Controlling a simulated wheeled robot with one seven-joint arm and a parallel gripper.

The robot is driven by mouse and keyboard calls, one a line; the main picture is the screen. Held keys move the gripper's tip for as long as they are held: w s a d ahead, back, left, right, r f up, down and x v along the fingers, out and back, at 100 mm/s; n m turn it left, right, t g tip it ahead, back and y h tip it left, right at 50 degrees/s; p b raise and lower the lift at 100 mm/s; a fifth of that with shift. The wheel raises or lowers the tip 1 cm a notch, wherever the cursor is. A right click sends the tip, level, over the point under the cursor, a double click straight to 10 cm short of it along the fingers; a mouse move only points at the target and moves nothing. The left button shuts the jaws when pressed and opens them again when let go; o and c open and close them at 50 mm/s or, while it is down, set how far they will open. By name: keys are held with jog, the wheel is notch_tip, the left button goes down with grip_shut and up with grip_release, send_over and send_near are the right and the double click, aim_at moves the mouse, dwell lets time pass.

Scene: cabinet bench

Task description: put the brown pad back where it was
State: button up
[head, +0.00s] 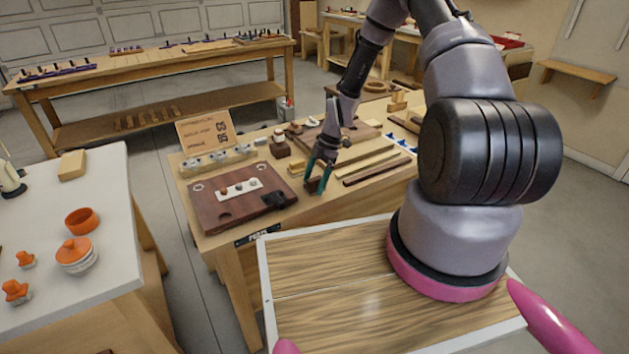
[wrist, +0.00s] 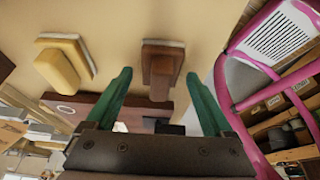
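In the wrist view the brown pad (wrist: 161,66), a brown block with a pale edge and a narrower grip, shows ahead of my gripper (wrist: 158,74), in line with the gap between the green fingers. The fingers are apart, and I see no clear contact with the pad. A similar yellow pad (wrist: 64,62) lies to its left. In the head view my gripper (head: 318,182) hangs near the front edge of the middle bench, right of a dark brown board (head: 230,212). I cannot make out the brown pad in the head view.
The middle bench also holds a printed sign (head: 206,132), a pale rack (head: 215,161), wooden strips (head: 358,165) and small blocks. A white table (head: 105,190) with orange-topped items stands at left. My wood-patterned top (head: 335,310) is bare at its left.

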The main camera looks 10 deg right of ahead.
jog(key=shift+r, duration=0.1)
jog(key=s+d+r+m+t+h, duration=0.25)
jog(key=r+m, duration=0.35)
jog(key=r, duration=1.2)
jog(key=s+d+r+m+t+h, duration=0.15)
jog(key=d+r+m, duration=0.3)
jog(key=r, duration=1.35)
jog(key=s+a+r+m+t+y, duration=0.1)
jog(key=s+r+m+t, duration=0.3)
jog(key=s+r+m, duration=1)
jog(key=s+m, duration=0.1)
jog(key=s, duration=0.3)
jog(key=shift+s+r+t+y, duration=0.2)
jog(key=shift+r+t+y, duration=0.1)
jog(key=shift+r, duration=0.05)
